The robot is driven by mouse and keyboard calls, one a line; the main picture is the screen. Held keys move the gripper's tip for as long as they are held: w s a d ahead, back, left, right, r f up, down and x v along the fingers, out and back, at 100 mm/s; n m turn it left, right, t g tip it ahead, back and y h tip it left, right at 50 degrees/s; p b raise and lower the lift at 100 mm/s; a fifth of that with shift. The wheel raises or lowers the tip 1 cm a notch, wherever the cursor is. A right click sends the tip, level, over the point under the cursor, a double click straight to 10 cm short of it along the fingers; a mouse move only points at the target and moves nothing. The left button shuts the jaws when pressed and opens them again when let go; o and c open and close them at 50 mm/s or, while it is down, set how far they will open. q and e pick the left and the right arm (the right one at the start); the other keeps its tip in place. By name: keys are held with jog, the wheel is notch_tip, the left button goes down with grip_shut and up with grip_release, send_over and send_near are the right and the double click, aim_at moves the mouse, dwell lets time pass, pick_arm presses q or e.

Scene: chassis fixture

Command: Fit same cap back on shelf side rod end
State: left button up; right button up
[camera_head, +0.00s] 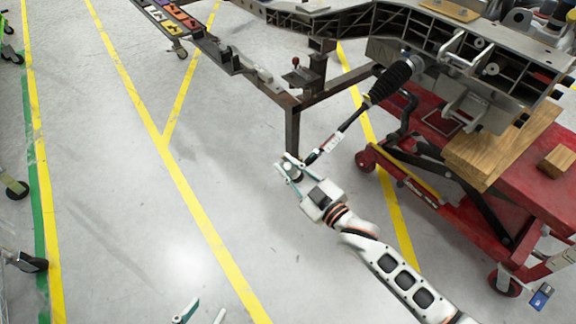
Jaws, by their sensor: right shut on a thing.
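A rod with a black ribbed boot (390,82) comes down and left from the chassis, and its thin shaft (347,124) ends in a dark tip (311,157). My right gripper (291,167) is at this lower rod end. It is shut on a small grey round piece, which looks like the cap (293,171). The fingers partly hide the cap, and I cannot tell whether it touches the rod tip or sits on it. My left gripper (202,312) shows only its fingertips at the bottom edge; they are apart with nothing visible between them.
The dark metal fixture frame (293,128) has a post close to the rod. A narrow shelf with coloured parts (172,14) is at the upper left. A red lift cart (520,180) with wooden blocks (490,150) stands right.

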pick_arm(q)
jog(key=shift+w+r+p, duration=0.3)
jog(key=shift+r, duration=0.3)
dwell(0.9)
pick_arm(e)
jog(key=o, duration=0.9)
